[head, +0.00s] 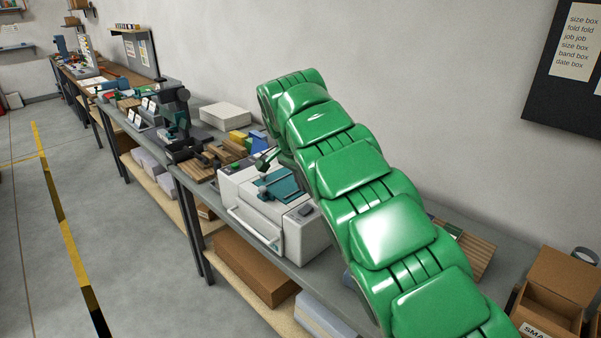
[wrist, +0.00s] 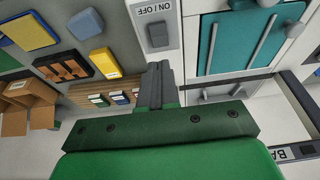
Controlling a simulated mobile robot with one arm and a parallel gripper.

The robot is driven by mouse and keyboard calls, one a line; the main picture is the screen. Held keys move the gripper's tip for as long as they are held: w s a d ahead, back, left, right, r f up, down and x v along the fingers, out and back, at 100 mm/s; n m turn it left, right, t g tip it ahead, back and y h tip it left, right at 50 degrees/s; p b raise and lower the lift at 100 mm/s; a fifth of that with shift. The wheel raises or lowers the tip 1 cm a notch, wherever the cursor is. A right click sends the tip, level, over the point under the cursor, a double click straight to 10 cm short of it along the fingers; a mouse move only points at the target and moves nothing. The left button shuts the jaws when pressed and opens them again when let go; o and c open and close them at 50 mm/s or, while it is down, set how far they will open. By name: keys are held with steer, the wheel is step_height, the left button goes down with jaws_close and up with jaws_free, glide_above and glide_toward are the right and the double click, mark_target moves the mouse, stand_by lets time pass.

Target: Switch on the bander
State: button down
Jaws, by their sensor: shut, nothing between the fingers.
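The bander (head: 240,196) is a white machine with a teal top on the bench, partly behind my green arm in the head view. The bander also fills the upper right of the wrist view (wrist: 192,58), with its teal panel. A grey switch (wrist: 158,36) sits on it below an "ON / OFF" label. My gripper (wrist: 158,68) is shut and empty. Its dark fingertips appear just below the switch in the wrist view. I cannot tell whether they touch it or how large the gap is.
In the wrist view a yellow block (wrist: 106,63), a blue block (wrist: 86,23) and a wooden rack lie left of the switch. An open cardboard box (head: 553,290) stands at the bench's right end. A white box (head: 226,115) and wooden racks are beyond the bander.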

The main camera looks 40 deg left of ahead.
mark_target(310, 206)
steer(key=shift+x, duration=3.45)
steer(key=shift+w+f, duration=0.15)
steer(key=shift+f, duration=0.1)
steer(key=shift+s+r, duration=0.1)
steer(key=shift+s, duration=0.8)
steer(key=v, duration=1.4)
steer(key=shift+r, duration=0.1)
